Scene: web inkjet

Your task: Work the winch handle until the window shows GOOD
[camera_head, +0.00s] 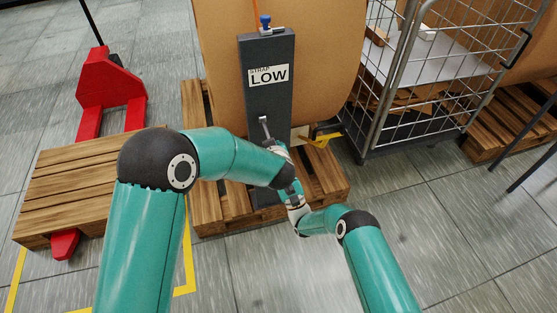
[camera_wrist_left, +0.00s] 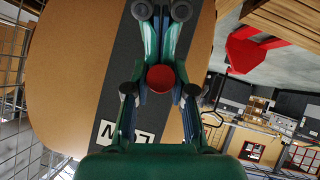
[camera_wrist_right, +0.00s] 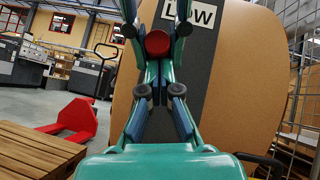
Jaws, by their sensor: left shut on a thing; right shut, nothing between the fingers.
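The winch is a dark grey upright column (camera_head: 267,75) on the front of a large brown roll. Its white window (camera_head: 268,75) reads LOW and also shows in the left wrist view (camera_wrist_left: 124,138) and right wrist view (camera_wrist_right: 189,13). The silver winch handle (camera_head: 265,127) sticks up low on the column. My left gripper (camera_head: 276,147) is shut at the handle's lower part; its grip is partly hidden. My right gripper (camera_head: 293,195) is shut and empty just below it, partly hidden by the left wrist. A red round piece shows between the finger links in both wrist views.
The brown roll (camera_head: 220,60) stands on a wooden pallet (camera_head: 215,215). A wire cage cart (camera_head: 385,90) stands close at the right. At the left are another pallet (camera_head: 60,195) and a red pallet jack (camera_head: 108,85).

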